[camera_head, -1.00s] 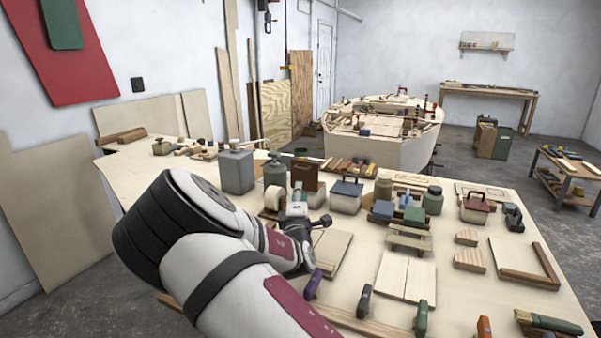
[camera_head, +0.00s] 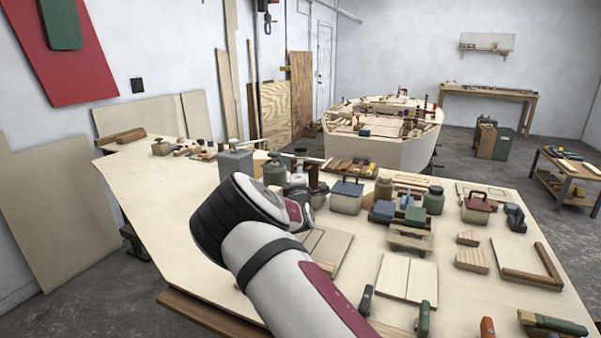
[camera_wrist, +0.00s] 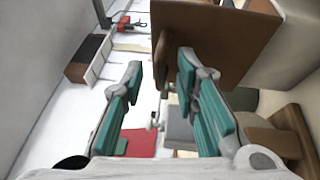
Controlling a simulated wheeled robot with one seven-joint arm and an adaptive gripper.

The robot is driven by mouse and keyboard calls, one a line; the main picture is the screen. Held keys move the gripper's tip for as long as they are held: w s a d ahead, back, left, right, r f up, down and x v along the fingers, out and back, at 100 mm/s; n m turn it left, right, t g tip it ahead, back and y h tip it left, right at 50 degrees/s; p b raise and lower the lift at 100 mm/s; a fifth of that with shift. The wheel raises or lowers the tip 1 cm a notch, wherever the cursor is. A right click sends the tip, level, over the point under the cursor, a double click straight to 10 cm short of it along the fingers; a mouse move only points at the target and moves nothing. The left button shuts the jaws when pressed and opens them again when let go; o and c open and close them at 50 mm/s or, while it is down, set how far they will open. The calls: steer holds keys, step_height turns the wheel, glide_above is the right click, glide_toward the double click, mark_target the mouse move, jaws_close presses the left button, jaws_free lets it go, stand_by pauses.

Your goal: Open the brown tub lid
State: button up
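The brown tub lid (camera_wrist: 215,40) fills the upper middle of the wrist view as a flat brown panel. Its handle (camera_wrist: 163,60) sticks out from its left edge, and the pale tub body (camera_wrist: 292,50) shows to its right. I cannot tell whether the lid is shut or partly raised. My gripper (camera_wrist: 161,68) is open, its teal-padded fingers apart, with the handle showing between the fingertips. I cannot tell if they touch it. In the head view my gripper (camera_head: 306,190) hides most of the brown tub; only a brown piece (camera_head: 313,174) shows behind it.
A red-lidded tub (camera_head: 477,207) is farther right. Boards and tools crowd the right of the workbench (camera_head: 180,215); its left part is mostly clear.

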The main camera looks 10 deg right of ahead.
jaws_close()
steer(key=shift+s+a+f+b, duration=0.65)
steer(key=shift+s+f+b, duration=0.1)
steer(key=shift+s+f, duration=0.2)
jaws_free()
steer(key=shift+r, duration=0.1)
